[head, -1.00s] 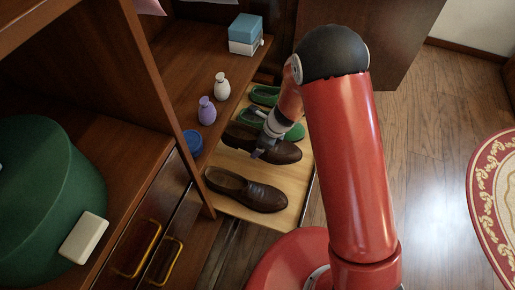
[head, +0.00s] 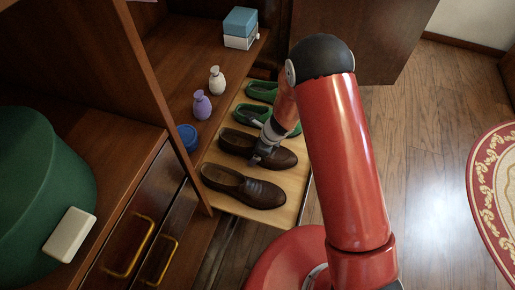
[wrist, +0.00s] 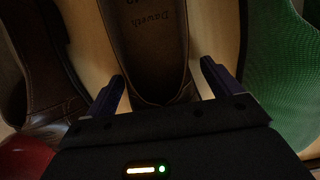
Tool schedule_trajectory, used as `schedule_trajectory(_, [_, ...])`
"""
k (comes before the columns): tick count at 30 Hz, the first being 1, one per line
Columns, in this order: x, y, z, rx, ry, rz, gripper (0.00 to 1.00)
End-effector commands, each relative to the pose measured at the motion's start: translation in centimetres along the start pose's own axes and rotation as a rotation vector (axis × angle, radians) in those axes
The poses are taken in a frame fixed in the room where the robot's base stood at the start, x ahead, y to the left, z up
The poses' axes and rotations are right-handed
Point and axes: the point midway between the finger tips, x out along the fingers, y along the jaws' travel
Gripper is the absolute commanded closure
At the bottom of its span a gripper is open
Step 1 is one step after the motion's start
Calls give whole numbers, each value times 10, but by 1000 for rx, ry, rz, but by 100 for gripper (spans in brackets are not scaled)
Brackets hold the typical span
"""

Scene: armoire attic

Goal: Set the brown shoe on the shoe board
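Two brown shoes sit on the light wooden shoe board (head: 285,213). The nearer one (head: 245,188) lies side by side with the farther one (head: 235,143), toes to the right. My gripper (head: 258,158) is down over the farther shoe and hides part of it. In the wrist view this shoe's opening and printed insole (wrist: 158,40) show between my gripper's two fingers (wrist: 163,75). The fingers are spread, with gaps beside the shoe. The other brown shoe (wrist: 40,70) is at the left there, and a green shoe (wrist: 282,60) at the right.
Green shoes (head: 262,91) stand at the far end of the board. A purple bottle (head: 201,105), a white bottle (head: 217,80), a blue lid-like item (head: 187,138) and a blue-white box (head: 240,28) are on the shelf to the left. Open floor lies to the right.

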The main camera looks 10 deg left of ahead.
Motion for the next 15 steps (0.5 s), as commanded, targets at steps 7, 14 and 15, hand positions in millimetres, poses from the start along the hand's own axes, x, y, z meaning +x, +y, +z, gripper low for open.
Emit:
schedule_trajectory(7, [0,0,0,0,0,0,0])
schedule_trajectory(14, [-18,-1,3,-1,-2,-2,0])
schedule_trajectory(15, [-25,-1,3,-2,-2,-2,0])
